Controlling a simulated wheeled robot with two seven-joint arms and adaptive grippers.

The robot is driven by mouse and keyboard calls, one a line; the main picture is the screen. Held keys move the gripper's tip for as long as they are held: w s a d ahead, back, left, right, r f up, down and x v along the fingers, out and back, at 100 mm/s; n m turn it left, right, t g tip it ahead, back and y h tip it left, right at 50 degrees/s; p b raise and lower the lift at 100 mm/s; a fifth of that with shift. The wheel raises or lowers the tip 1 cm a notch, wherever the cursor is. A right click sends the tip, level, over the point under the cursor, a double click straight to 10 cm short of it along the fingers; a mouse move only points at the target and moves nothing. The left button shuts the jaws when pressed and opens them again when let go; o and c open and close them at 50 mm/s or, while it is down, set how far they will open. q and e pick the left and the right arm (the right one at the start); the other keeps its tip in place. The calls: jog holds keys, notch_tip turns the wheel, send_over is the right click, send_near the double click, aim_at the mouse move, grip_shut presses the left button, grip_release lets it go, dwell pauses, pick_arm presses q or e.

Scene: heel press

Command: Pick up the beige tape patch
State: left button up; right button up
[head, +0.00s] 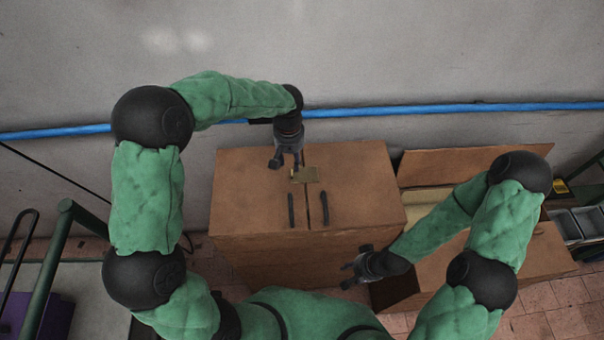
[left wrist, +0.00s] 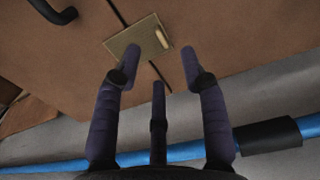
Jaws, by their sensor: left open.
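The beige tape patch (head: 312,175) lies flat across the seam between the two halves of a brown box top. In the left wrist view the patch (left wrist: 122,42) is a tan square with a small pale raised tab (left wrist: 163,30) at one edge. My left gripper (head: 287,160) is open and empty, just beside the patch in the head view. In the left wrist view its fingers (left wrist: 160,55) are spread, and one fingertip covers part of the patch; whether it touches cannot be told. My right gripper (head: 352,275) has its fingers apart and empty, in front of the box, away from the patch.
The brown box (head: 250,190) has two dark handles (head: 291,210) beside the seam, in front of the patch. A second brown box (head: 470,165) with a raised flap stands at the right. A blue pipe (head: 400,111) runs along the grey wall behind my left gripper.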

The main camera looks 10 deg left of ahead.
aim_at(293, 172)
pick_arm(q)
jog(key=shift+w+f, duration=0.15)
jog(key=shift+f, duration=1.1)
notch_tip(293, 172, down, 5)
jog(key=shift+w+d+r+b, duration=0.1)
jog(key=shift+r+b, duration=0.05)
jog(key=shift+b, duration=0.3)
grip_shut()
